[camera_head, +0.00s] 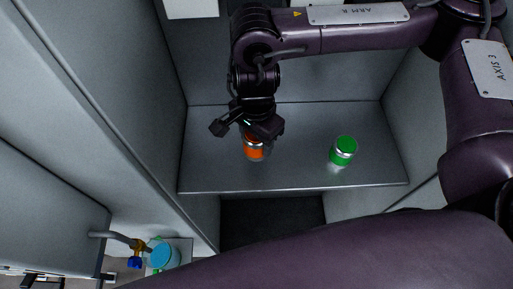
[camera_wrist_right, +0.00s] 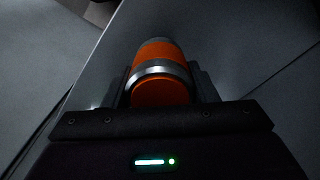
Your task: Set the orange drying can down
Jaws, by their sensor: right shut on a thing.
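The orange drying can (camera_head: 254,150) has silver bands and is below my right gripper (camera_head: 250,133) in the head view. In the right wrist view the can (camera_wrist_right: 160,72) sits between the two fingers of the right gripper (camera_wrist_right: 162,88), which is shut on it. The can is over the grey shelf (camera_head: 300,178); I cannot tell whether its base touches the surface. The gripper hides the can's upper part in the head view. My left gripper is not in view.
A green can (camera_head: 344,151) with silver ends stands on the shelf to the right of the orange can. Grey walls close in the shelf at the left, back and right. A blue-lidded container (camera_head: 164,256) and a pipe with a blue-handled valve (camera_head: 136,252) are at the lower left.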

